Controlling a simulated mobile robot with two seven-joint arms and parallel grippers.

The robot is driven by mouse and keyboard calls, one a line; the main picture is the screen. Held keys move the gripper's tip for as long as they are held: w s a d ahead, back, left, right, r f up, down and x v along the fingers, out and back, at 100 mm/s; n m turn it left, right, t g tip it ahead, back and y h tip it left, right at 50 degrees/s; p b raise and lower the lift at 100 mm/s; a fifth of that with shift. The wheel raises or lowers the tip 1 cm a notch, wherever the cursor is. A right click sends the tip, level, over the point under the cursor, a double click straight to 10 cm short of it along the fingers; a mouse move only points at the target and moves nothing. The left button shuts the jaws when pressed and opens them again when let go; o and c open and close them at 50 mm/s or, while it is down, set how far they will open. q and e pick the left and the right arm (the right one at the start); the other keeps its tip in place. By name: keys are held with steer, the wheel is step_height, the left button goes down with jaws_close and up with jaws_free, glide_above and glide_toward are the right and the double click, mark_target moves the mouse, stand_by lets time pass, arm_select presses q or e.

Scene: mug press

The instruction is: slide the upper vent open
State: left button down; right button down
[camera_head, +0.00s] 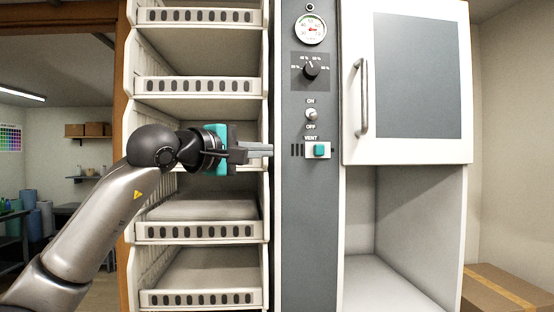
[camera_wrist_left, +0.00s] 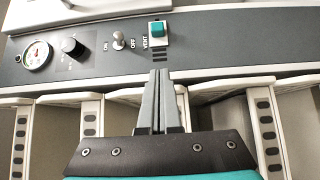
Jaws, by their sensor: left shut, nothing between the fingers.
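The upper vent is a slider with a teal knob (camera_head: 319,151) on a white plate, under the word VENT on the dark grey control panel. Dark slots show just left of the plate. In the left wrist view the teal knob (camera_wrist_left: 157,29) sits beyond the fingertips, with the slots between. My left gripper (camera_head: 270,149) is shut and empty, its fingers pointing right at the vent from the left, apart from the knob. In the left wrist view the shut fingers (camera_wrist_left: 159,74) end just short of the slots. My right gripper is in neither view.
Above the vent are an ON/OFF toggle (camera_head: 311,114), a black dial (camera_head: 311,70) and a round gauge (camera_head: 310,29). A rack of white shelves (camera_head: 200,232) stands behind my left arm. A cabinet door (camera_head: 415,80) with a vertical handle (camera_head: 362,98) is to the right.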

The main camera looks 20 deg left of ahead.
arm_select(q)
steer(key=shift+v, duration=1)
